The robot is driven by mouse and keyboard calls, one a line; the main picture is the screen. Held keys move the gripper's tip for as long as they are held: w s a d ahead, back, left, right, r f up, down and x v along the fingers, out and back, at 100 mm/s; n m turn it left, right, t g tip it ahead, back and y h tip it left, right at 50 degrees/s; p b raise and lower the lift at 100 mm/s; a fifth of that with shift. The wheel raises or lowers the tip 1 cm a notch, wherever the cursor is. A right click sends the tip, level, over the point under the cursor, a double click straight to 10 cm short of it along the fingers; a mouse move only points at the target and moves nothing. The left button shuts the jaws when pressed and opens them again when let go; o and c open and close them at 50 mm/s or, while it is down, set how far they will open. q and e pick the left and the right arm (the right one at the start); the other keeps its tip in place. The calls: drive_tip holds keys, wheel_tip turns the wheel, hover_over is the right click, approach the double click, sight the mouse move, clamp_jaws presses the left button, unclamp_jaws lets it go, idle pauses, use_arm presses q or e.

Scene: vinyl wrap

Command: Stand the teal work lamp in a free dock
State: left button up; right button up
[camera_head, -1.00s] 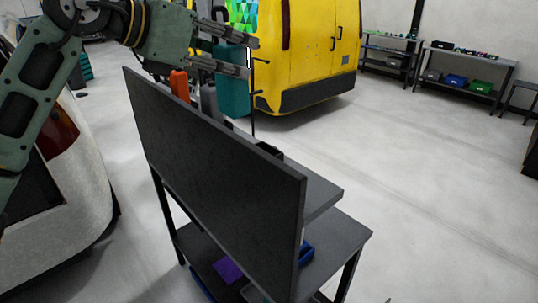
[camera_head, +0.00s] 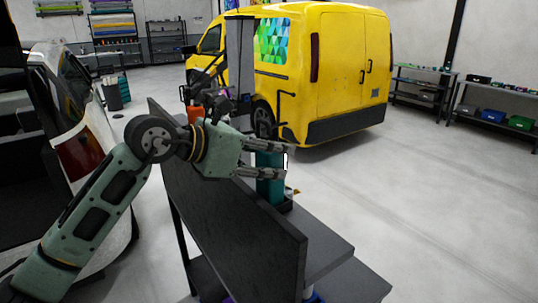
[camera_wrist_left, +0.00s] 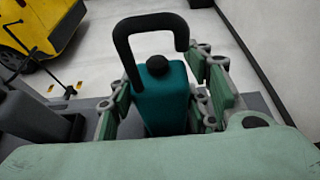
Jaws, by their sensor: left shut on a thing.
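The teal work lamp (camera_head: 270,187) stands upright between the fingers of my left gripper (camera_head: 270,160), over the far side of the dark bench. In the left wrist view the lamp (camera_wrist_left: 162,97) shows its black hooked handle and round black knob, with the fingers of my left gripper (camera_wrist_left: 165,102) shut on both its sides. A low black dock rim (camera_head: 286,205) shows at the lamp's foot. I cannot tell whether the lamp rests in it or is just above. A grey lamp-like body (camera_wrist_left: 30,115) stands left of it in the wrist view. My right gripper is not in view.
The bench's tall dark panel (camera_head: 215,215) hides much of its top from the head camera. An orange item (camera_head: 195,113) stands farther left behind the panel. A yellow van (camera_head: 340,75) is beyond, and a white car (camera_head: 85,150) is at the left.

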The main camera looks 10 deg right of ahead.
use_arm(q)
drive_tip(key=shift+f, duration=0.3)
drive_tip(key=shift+a+f, duration=0.1)
drive_tip(key=shift+f, duration=0.15)
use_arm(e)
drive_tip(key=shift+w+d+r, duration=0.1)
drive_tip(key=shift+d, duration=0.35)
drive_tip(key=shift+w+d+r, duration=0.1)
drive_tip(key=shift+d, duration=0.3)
use_arm(q)
drive_tip(key=o, duration=1.2)
drive_tip(key=shift+f, duration=0.1)
drive_tip(key=shift+c, duration=0.2)
drive_tip(key=o, duration=0.4)
drive_tip(key=shift+c, duration=0.2)
drive_tip(key=shift+o, duration=0.4)
drive_tip(key=shift+r, duration=0.25)
drive_tip(key=b+v, duration=0.4)
drive_tip(key=v, duration=0.8)
drive_tip(key=shift+f, duration=0.15)
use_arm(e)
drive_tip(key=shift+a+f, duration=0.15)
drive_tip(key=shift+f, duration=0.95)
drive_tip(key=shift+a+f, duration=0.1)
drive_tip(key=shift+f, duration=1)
